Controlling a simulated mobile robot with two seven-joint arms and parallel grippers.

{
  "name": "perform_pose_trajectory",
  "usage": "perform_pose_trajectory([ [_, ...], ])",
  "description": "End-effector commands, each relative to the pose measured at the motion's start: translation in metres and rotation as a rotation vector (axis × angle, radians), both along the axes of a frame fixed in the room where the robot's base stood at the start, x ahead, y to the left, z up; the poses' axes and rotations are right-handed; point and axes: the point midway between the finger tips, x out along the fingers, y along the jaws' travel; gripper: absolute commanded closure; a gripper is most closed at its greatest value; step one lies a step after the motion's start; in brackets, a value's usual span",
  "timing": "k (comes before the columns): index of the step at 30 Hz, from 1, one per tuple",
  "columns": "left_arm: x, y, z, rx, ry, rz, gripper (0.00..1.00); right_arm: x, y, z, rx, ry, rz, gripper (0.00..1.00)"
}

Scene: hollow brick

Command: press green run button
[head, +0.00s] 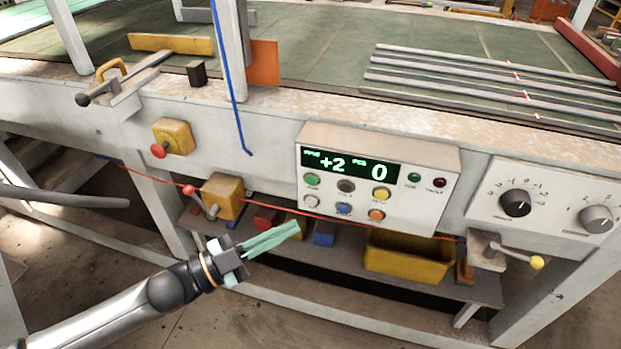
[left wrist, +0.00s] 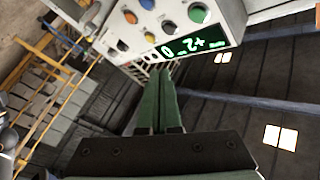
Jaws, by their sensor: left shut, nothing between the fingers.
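The control box (head: 376,180) is mounted on the front of the machine bench, with a display reading +2 and 0. The green run button (head: 312,180) is at the left of the button row under the display. It also shows in the left wrist view (left wrist: 198,13), near the top edge. My left gripper (head: 294,231) is shut and empty, with green fingers pointing up and right. Its tips are below the box in the head view, apart from the button. In the left wrist view the fingers (left wrist: 162,75) point toward the box. My right gripper is not in view.
Other coloured buttons, such as a yellow one (head: 381,194) and a blue one (head: 344,208), sit close by. A red cord (head: 330,218) runs under the box. A yellow valve block (head: 222,195) with a lever is left of it. A yellow bin (head: 408,258) stands below.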

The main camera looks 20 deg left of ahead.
Motion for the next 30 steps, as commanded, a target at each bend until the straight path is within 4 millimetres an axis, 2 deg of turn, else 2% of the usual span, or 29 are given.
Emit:
perform_pose_trajectory([
  [7,0.010,-0.001,-0.002,-0.001,-0.002,0.000,1.00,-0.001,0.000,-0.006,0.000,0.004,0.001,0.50],
  [12,0.032,-0.001,-0.002,0.001,-0.004,0.002,1.00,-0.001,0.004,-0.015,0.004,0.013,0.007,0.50],
  [21,0.071,-0.002,-0.001,0.000,-0.002,0.003,1.00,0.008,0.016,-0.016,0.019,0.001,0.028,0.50],
  [30,0.088,-0.003,0.000,-0.001,0.001,0.001,1.00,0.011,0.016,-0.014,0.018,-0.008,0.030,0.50],
])
